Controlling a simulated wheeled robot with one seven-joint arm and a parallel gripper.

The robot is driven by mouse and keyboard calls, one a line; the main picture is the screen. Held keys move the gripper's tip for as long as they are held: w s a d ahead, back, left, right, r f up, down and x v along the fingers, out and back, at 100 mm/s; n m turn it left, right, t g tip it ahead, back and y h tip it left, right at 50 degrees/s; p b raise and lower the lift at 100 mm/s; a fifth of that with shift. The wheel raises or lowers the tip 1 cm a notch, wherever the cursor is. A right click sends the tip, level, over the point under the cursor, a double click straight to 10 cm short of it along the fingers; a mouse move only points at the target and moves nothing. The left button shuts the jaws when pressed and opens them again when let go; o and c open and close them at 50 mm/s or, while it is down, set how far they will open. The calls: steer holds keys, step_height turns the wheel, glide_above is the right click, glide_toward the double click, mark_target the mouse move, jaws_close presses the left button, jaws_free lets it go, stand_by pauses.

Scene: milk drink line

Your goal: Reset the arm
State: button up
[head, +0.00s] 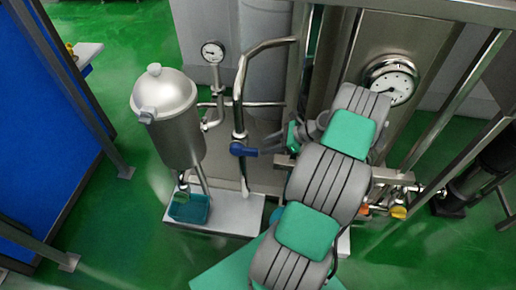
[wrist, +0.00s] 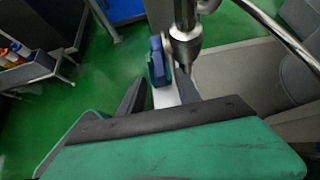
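My gripper (wrist: 160,78) shows in the wrist view with its two dark fingers apart. A blue valve handle (wrist: 157,60) appears between and beyond the fingertips, and I see no clear contact. In the head view my gripper (head: 274,149) points left from the end of my bent grey and green arm. The blue handle (head: 243,150) sits on the vertical steel pipe just left of it. The exact gap between fingers and handle is hard to tell.
A steel vessel (head: 168,118) stands left of the pipe, above a small teal tray (head: 189,209) on a pale base. Steel frame posts, a large gauge (head: 390,80) and pipework with a yellow valve handle (head: 399,212) crowd the right. Open green floor lies at left.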

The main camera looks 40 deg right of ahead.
steer(key=shift+v, duration=0.75)
steer(key=w+a+r+n+g+h+p, duration=0.2)
steer(key=a+r+n+g+h+p, duration=0.15)
steer(key=a+r+n, duration=1.2)
steer(key=s+a+r+n+h+p, duration=0.2)
steer(key=s+a+r+n+h, duration=0.2)
steer(key=s+a+r+n, duration=0.6)
steer(key=s+a+n, duration=0.1)
steer(key=s, duration=0.2)
steer(key=shift+r+g, duration=0.25)
steer(key=shift+g, duration=0.1)
steer(key=shift+w+a+n, duration=0.1)
steer(key=shift+n, duration=0.15)
steer(key=shift+c, duration=0.4)
